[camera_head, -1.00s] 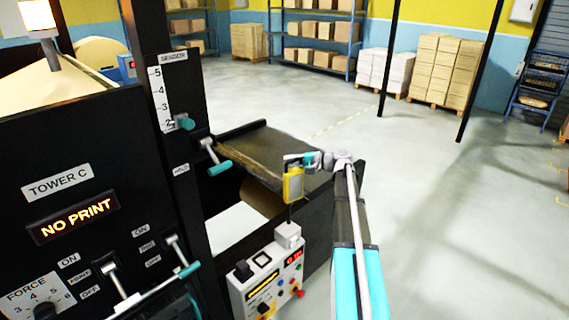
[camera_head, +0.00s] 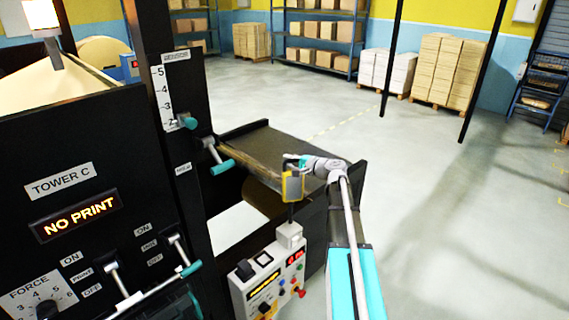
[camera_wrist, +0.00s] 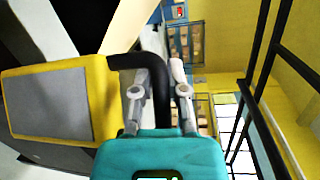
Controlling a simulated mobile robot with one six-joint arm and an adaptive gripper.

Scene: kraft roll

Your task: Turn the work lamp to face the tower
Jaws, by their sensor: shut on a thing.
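The work lamp (camera_head: 292,186) is a small yellow block with a grey panel, on a thin stem above a white block on the control box. In the wrist view the lamp (camera_wrist: 55,103) fills the left side, its grey panel toward the camera. I cannot tell whether that panel is its lit face. A black curved handle (camera_wrist: 128,61) comes off its side. My gripper (camera_wrist: 160,85) is shut on this handle; in the head view my gripper (camera_head: 303,161) is at the lamp's top. The tower (camera_head: 80,190) is the black machine at left, marked TOWER C.
The control box (camera_head: 268,278) with buttons stands just below the lamp. A dark roller table (camera_head: 262,150) lies behind it. Teal-tipped levers (camera_head: 221,166) stick out from the tower. Open floor (camera_head: 430,190) lies to the right.

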